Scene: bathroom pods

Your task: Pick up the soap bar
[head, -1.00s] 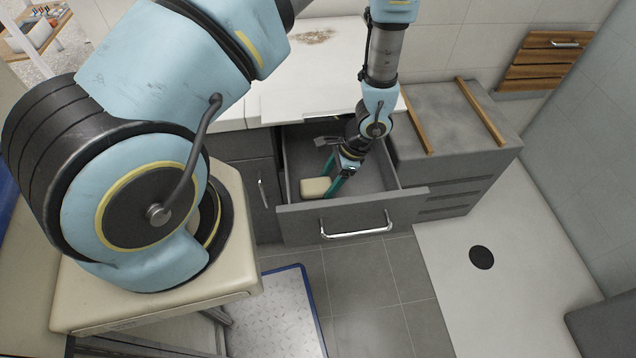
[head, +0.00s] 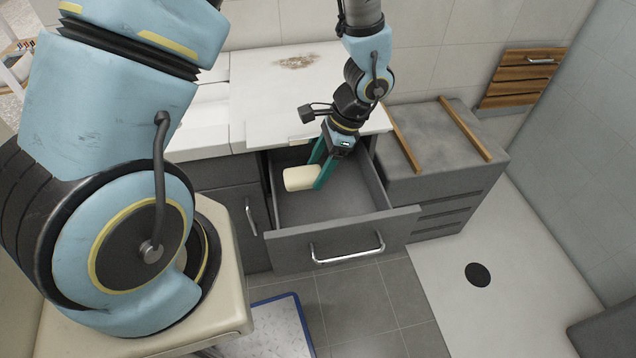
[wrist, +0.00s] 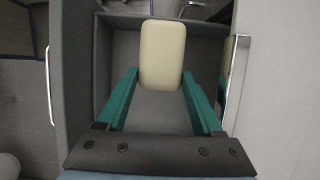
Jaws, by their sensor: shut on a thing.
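The soap bar (head: 299,179) is a cream rounded block. My gripper (head: 317,177) has green fingers and is shut on the soap bar, holding it above the floor of the open grey drawer (head: 340,243). In the wrist view the soap bar (wrist: 162,55) sits between the tips of the two green fingers, its far part sticking out beyond them. The drawer floor (wrist: 150,112) shows below and around it. In the head view the fingers hide part of the soap bar's right end.
The drawer front has a metal handle (head: 348,254). A white countertop (head: 270,95) overhangs the drawer's back. A grey cabinet with wooden strips (head: 440,155) stands to the right.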

